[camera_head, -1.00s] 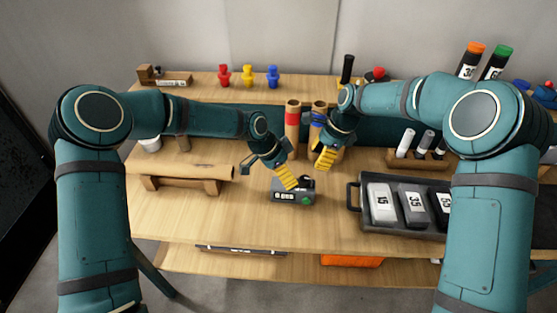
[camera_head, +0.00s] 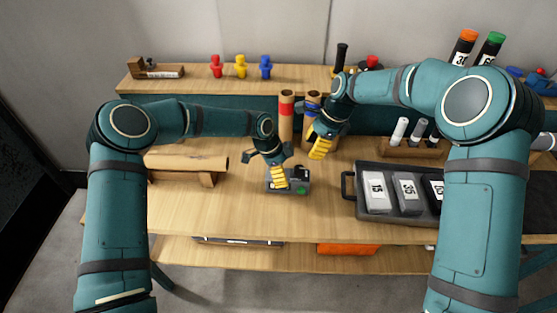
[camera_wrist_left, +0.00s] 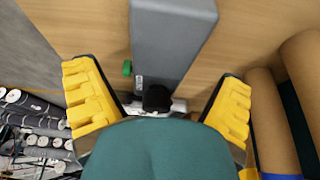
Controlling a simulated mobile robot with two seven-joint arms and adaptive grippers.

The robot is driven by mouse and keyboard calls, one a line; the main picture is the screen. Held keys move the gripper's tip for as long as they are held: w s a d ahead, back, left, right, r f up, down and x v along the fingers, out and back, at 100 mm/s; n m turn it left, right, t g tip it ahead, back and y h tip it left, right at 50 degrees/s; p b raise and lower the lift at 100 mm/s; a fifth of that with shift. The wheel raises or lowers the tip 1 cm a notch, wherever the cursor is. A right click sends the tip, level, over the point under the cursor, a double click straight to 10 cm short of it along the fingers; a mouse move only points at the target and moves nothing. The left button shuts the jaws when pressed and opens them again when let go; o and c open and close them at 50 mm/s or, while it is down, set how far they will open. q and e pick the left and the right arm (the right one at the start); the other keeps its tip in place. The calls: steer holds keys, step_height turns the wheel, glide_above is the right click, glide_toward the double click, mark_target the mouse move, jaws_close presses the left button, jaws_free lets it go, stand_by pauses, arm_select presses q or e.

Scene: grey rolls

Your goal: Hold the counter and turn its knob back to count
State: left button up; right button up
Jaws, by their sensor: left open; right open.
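The counter (camera_head: 303,181) is a small grey box on the wooden table, with a green button (camera_head: 302,190) at its front right. In the left wrist view the counter (camera_wrist_left: 172,40) lies between the open yellow fingers, with its black knob (camera_wrist_left: 157,98) close to my palm and the green button at its left. My left gripper (camera_head: 279,178) is over the counter and hides much of it in the head view. Its fingers are open, with gaps to the counter on both sides. My right gripper (camera_head: 320,150) is open and empty, behind and to the right of the counter.
A dark tray (camera_head: 349,186) with numbered blocks stands right of the counter. A brown roll on a stand (camera_head: 187,163) lies left. Upright tubes (camera_head: 286,120) stand just behind the grippers. The table front between roll and tray is clear.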

mark_target(290, 180)
arm_select(q)
steer(key=shift+x, duration=2.35)
